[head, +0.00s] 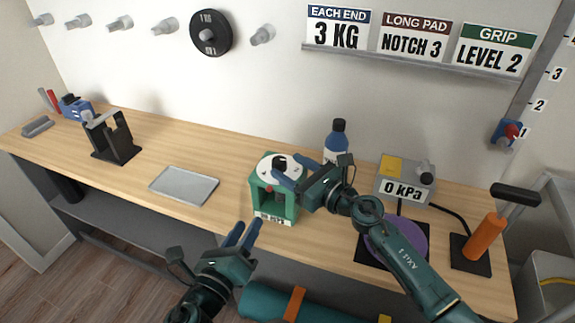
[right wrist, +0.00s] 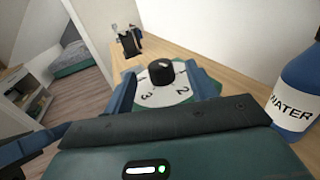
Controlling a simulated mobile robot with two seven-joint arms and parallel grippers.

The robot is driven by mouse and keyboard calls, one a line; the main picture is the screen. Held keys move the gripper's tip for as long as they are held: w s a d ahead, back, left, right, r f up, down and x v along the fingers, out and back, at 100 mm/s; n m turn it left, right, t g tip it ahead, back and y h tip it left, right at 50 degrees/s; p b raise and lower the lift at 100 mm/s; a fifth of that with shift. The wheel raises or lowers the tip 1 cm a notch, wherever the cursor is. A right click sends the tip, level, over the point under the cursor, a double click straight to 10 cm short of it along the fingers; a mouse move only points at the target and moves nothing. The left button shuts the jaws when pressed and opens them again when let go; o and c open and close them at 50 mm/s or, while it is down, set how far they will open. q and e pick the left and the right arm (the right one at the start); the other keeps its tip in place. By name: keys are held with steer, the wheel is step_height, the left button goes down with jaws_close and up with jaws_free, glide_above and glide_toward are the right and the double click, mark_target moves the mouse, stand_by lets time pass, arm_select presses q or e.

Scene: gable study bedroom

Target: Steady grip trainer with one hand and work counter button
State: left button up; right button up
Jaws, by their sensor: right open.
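The green grip trainer (head: 258,196) stands on the bench, with a white numbered dial and a black knob (head: 279,162) on top. A small red button-like part shows in its front opening, and a label too small to read is at its base. My right gripper (head: 288,171) is open at the trainer's top right, its fingers pointing at the knob. In the right wrist view the knob (right wrist: 161,73) lies between the spread fingers, with no clear contact. My left gripper (head: 246,226) is open and empty, in front of the bench edge, below the trainer.
A blue water bottle (head: 336,143) stands close behind my right gripper. The 0 kPa box (head: 407,184), purple pad (head: 408,240) and orange-handled stand (head: 485,238) are to the right. A grey tray (head: 184,186) and black stand (head: 117,145) are left, with bare bench between.

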steer(key=shift+x, duration=0.95)
steer(key=c, duration=1.2)
arm_select(q)
jaws_close()
stand_by(1.5)
